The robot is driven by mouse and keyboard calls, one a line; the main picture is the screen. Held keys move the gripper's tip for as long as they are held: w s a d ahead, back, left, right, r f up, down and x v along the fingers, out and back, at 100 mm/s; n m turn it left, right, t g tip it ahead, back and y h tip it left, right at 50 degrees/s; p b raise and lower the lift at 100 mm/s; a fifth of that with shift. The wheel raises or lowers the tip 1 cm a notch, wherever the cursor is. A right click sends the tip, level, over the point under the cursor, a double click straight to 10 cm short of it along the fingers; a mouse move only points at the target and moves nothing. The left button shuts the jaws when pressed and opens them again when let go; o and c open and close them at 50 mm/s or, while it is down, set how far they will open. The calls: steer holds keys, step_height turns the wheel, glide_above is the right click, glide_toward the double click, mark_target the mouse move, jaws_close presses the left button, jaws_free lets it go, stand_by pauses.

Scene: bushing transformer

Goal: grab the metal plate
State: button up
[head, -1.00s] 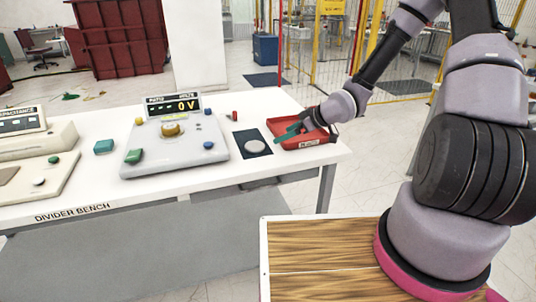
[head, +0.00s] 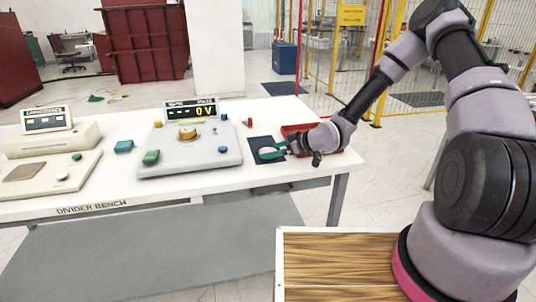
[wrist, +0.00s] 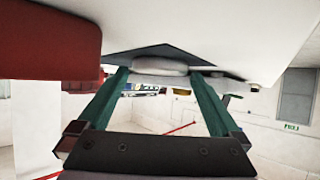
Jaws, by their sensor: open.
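The metal plate is a pale round disc (wrist: 160,67) on a dark square mat (head: 257,141) at the right part of the bench. In the head view my gripper (head: 271,153) reaches low over the mat from the right, and its green fingers largely cover the disc. In the wrist view my gripper (wrist: 160,78) is open, with one green finger toward each side of the disc. The disc shows between and just beyond the fingertips. I cannot tell whether the fingers touch it.
A red tray (head: 297,129) stands just right of the mat, partly behind my arm. A grey console (head: 190,149) reading 0 V stands to the left, with a teal block (head: 123,146) beside it. A small red object (head: 249,122) lies behind the mat.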

steer(key=shift+w+a+f, duration=0.3)
steer(key=shift+a+f, duration=0.05)
steer(key=shift+a, duration=0.2)
steer(key=c, duration=1.3)
